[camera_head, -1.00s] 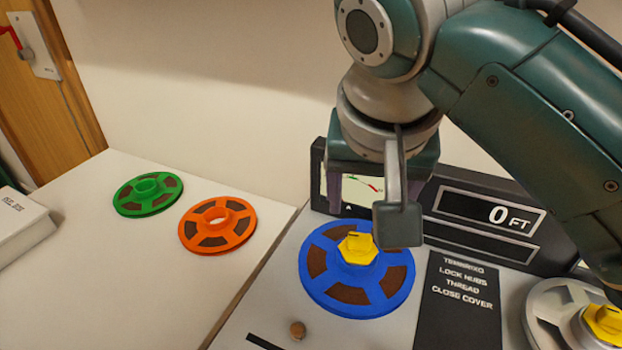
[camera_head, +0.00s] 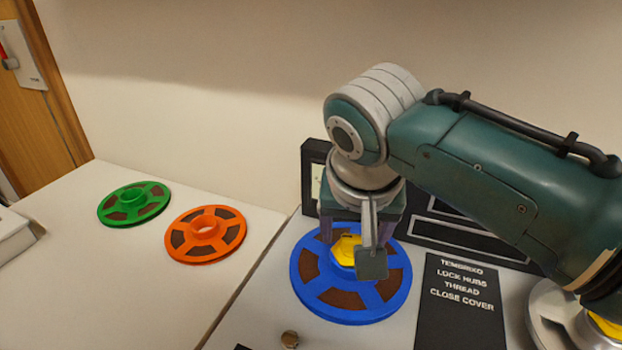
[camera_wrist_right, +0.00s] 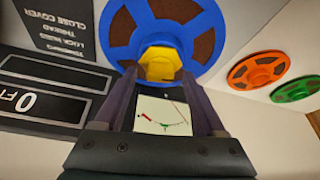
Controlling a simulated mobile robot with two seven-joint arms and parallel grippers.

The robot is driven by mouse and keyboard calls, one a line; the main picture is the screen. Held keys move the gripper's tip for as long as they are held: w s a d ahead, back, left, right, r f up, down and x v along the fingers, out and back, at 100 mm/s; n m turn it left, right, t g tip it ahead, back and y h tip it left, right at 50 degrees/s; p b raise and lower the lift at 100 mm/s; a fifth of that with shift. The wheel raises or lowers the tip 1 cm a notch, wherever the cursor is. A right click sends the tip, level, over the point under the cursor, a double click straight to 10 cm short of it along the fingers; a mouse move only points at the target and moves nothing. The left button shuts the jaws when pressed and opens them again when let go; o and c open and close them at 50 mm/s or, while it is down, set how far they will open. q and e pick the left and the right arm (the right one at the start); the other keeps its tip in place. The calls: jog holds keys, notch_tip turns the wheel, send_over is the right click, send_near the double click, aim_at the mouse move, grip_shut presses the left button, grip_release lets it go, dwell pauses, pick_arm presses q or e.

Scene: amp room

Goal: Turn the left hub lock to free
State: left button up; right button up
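The left hub lock (camera_head: 347,248) is a yellow knob at the centre of the blue reel (camera_head: 311,291). In the right wrist view the hub lock (camera_wrist_right: 160,66) sits just beyond and between my two fingertips. My right gripper (camera_head: 355,243) points down over the knob, its fingers apart on either side. In the right wrist view the gripper (camera_wrist_right: 158,78) looks open, with no clear contact on the knob. A grey square part of my wrist hides some of the knob and reel in the head view. My left gripper is not in view.
A silver reel (camera_head: 551,318) with another yellow lock (camera_head: 608,326) is at the lower right, partly behind my arm. A dark display panel (camera_head: 455,232) stands behind. A small brown knob (camera_head: 290,339) is in front. Orange (camera_head: 206,234) and green (camera_head: 134,203) reels lie left.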

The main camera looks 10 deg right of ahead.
grip_shut()
dwell(0.4)
